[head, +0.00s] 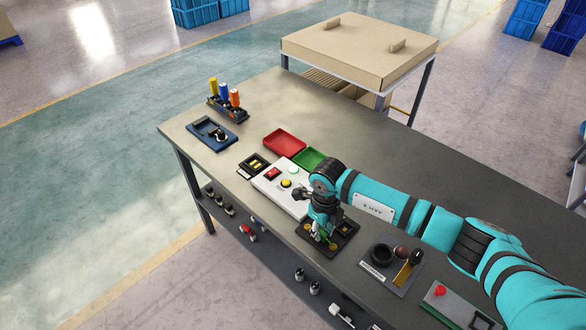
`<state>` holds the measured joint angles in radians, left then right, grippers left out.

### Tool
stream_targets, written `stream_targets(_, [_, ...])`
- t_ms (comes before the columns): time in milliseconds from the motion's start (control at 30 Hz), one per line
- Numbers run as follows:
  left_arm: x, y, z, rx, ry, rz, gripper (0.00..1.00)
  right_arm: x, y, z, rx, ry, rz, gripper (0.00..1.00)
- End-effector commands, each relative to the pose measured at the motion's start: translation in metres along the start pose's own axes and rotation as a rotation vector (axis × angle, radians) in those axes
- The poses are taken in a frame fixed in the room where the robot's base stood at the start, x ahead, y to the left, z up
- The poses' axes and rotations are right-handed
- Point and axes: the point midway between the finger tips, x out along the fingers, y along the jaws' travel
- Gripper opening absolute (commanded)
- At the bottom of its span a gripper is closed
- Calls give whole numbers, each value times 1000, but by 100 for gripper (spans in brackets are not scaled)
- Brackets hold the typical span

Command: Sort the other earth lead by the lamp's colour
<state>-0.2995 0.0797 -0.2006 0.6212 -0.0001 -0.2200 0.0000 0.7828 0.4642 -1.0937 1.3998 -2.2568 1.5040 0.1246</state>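My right gripper (320,231) points down over a dark tray (346,228) near the table's front edge. A small green and yellow piece, perhaps an earth lead (325,238), shows at the fingertips; I cannot tell whether they grip it. The white test box (296,206) has a red element (273,173), a pale green round lamp (293,170) that looks lit, and a yellow button (286,183). A red tray (284,142) and a green tray (308,158) lie behind it, with no lead visible in either. My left gripper is out of view.
A small dark holder (254,166), a blue tray (207,138) and a rack of coloured bottles (229,107) stand to the left. A grey station (376,272) and a red-button box (445,305) lie right. The table's back right is clear.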

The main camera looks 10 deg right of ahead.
Motion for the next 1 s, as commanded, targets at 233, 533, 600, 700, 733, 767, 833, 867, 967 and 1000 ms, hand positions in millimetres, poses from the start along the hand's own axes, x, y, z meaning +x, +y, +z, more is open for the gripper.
stream_targets(233, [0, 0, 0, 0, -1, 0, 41, 0, 0, 0, 0, 0, 1, 0])
stream_targets(533, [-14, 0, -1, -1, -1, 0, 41, -20, 0, 0, 0, 0, 0, 0])
stream_targets(600, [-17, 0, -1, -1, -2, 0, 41, -26, 0, 0, 0, 0, 0, 0])
stream_targets(700, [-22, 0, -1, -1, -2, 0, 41, -33, 0, 0, 0, 0, 0, 0])
stream_targets(733, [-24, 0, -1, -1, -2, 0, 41, -36, 0, 0, -1, 0, 0, 0])
stream_targets(767, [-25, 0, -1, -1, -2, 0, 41, -38, 0, 0, -1, 0, 0, 0])
stream_targets(833, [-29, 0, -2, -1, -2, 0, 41, -44, 0, 0, -1, -1, 0, 0])
stream_targets(867, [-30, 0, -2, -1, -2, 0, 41, -46, 0, 0, -1, -1, 0, 0])
stream_targets(967, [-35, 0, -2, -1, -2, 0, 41, -54, 0, 0, -1, -1, 0, 0])
stream_targets(1000, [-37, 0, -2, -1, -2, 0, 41, -58, 0, 0, -1, -1, 0, 0])
